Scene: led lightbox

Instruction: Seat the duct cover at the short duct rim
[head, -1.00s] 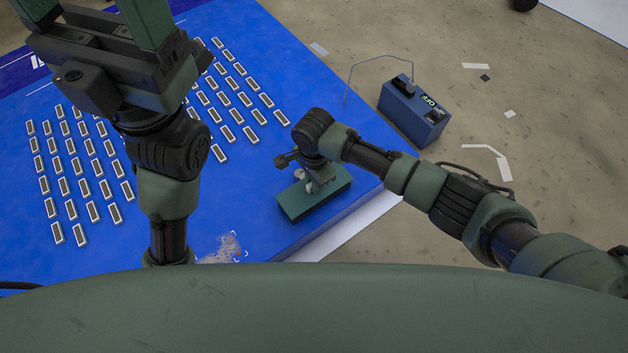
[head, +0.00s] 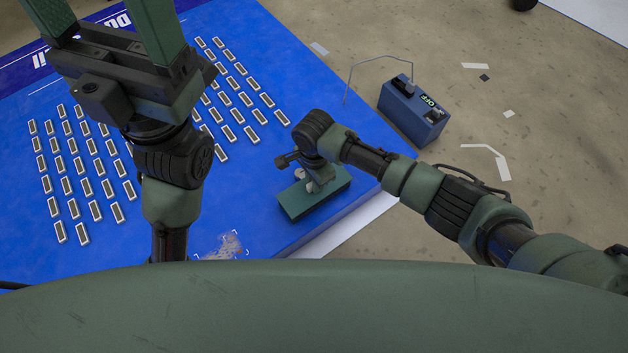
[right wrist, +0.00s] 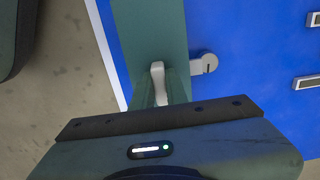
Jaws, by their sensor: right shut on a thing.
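A green oblong block with a pale grey handle, which I take for the duct cover (head: 310,200), is at the near right edge of the blue panel. My right gripper (head: 316,178) is shut on its handle from above. In the right wrist view, the green top of the cover (right wrist: 150,28) runs between floor and panel, and the handle stands between my fingers. Whether the cover rests on the panel or hangs just above it, I cannot tell. No short duct rim can be made out. My left gripper (head: 100,25) is open and empty, high at upper left.
The blue panel (head: 262,190) carries rows of small framed slots (head: 85,232) and a scuffed patch (head: 224,245) at its near edge. A blue box (head: 412,112) with a lit display and a wire stands right of the panel. A grey latch (right wrist: 204,64) lies beside the cover.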

